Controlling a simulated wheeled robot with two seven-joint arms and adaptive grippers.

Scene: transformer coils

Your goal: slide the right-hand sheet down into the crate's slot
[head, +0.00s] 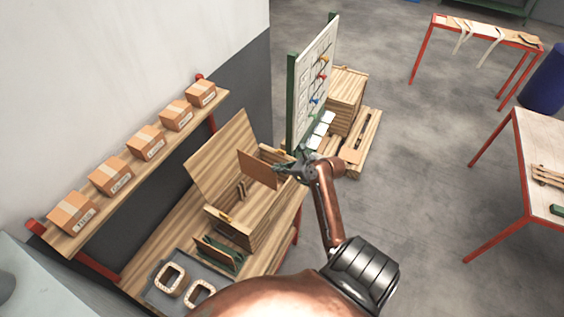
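The wooden crate (232,226) stands on the bench with its lid (222,152) tilted up at the back. A thin brown sheet (257,169) is upright over the right part of the crate's opening. My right gripper (281,170) comes in from the right and appears shut on the sheet's right edge. Small wooden slot strips (241,189) show inside the crate. The sheet's lower edge meets the crate's inside, but I cannot tell whether it is in a slot. My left gripper is not in view.
A dark green holder (218,253) and a grey tray (154,296) with two coils (171,278) are in front of the crate. A shelf of cardboard boxes (147,143) runs along the left wall. A green-framed board (315,80) stands behind my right gripper. Open floor lies to the right.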

